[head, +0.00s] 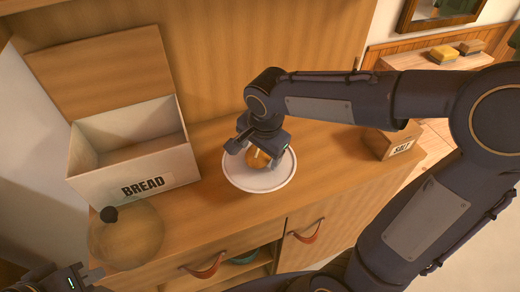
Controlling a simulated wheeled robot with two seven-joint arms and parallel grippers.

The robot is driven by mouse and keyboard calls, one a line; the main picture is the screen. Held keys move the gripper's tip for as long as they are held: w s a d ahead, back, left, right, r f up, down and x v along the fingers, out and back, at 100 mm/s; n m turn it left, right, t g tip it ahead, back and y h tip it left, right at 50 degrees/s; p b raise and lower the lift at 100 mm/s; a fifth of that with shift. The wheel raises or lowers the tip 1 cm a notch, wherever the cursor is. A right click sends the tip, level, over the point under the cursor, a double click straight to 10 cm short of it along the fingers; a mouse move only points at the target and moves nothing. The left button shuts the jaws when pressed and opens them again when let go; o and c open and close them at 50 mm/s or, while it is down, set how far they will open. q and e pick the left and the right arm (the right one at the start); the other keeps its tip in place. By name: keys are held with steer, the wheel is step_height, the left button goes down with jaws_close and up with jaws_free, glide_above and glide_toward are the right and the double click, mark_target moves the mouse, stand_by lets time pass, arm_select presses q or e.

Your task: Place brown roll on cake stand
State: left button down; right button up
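The brown roll (257,159) shows in the head view over the middle of the round white cake stand (248,185). I cannot tell whether it touches the plate. My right gripper (258,153) points down over the roll, with its fingers around it. The fingers and hand hide part of the roll, and I cannot tell whether they press on it. My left gripper (92,276) is at the bottom left corner, partly cut off, near the clear dome; its opening is unclear.
An open white BREAD box (118,186) with its wooden lid raised stands at the left. A clear dome (127,240) with a dark knob is at the front left. A wooden SALT box (388,144) stands at the right. Leather pulls (206,268) hang on the cabinet front.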

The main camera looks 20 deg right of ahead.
mark_target(264, 159)
steer(key=shift+r, duration=0.2)
steer(key=v, duration=1.1)
steer(key=s+d+f+n+t+y, duration=0.1)
steer(key=s+f+n+y, duration=0.1)
steer(key=s+f+n, duration=0.2)
steer(key=s+d+f+n+t+y, duration=0.1)
steer(key=s+f+n, duration=0.3)
steer(key=s, duration=0.6)
steer(key=shift+s+d+f+n+t+y+p, duration=0.15)
steer(key=shift+d+f+n+t+y+p, duration=0.35)
steer(key=shift+n, duration=0.7)
